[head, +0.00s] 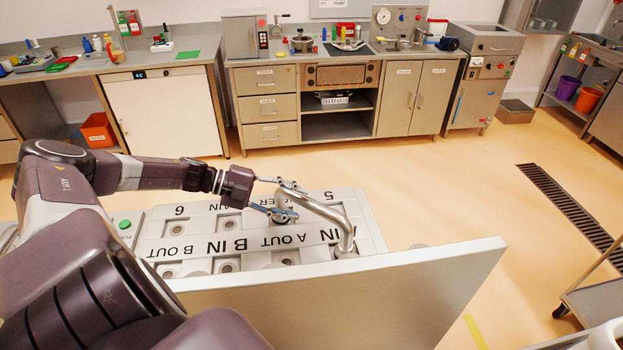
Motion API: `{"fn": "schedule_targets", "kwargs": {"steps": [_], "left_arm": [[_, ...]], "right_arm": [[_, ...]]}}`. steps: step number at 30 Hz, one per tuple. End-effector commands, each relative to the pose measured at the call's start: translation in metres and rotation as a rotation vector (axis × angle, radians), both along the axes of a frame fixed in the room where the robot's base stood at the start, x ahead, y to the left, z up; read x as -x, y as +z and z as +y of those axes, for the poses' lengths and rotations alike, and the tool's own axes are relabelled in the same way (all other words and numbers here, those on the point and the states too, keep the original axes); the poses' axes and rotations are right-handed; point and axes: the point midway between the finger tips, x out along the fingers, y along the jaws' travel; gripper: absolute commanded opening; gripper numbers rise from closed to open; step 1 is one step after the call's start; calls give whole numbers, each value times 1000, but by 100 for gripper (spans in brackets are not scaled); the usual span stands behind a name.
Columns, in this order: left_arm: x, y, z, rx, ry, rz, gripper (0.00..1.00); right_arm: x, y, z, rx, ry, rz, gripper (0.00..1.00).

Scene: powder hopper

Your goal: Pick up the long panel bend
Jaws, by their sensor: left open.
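The long panel bend (328,213) is a shiny curved steel pipe. It lies across the light grey panel (362,213), which has black lettering and several round ports. Its far left end is at the fingers, and its near right end comes down at a port by the panel's right part. My left gripper (287,199) is open at that left end, with one finger beyond the pipe and one on the near side. I cannot tell whether the fingers touch it. My right gripper is not in view.
A broad metal plate (360,298) stands along the panel's near edge and hides part of it. A green button (125,224) is at the panel's left. Steel counters (345,100) line the far wall. The floor between is clear. A cart (598,300) stands at the right.

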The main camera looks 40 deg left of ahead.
Motion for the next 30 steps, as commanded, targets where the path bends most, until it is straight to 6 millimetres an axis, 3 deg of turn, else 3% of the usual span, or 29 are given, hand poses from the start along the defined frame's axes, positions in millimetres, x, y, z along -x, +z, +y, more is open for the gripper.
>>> {"fn": "schedule_targets", "kwargs": {"steps": [5,12,23,30], "left_arm": [[-14,-2,-10,3,0,-5,43],[-33,-15,-25,3,2,-2,43],[-37,-20,-29,1,2,0,43],[-37,-20,-29,1,2,0,17]], "right_arm": [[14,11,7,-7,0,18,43],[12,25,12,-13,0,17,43],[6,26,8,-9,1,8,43],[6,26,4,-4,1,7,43]]}}
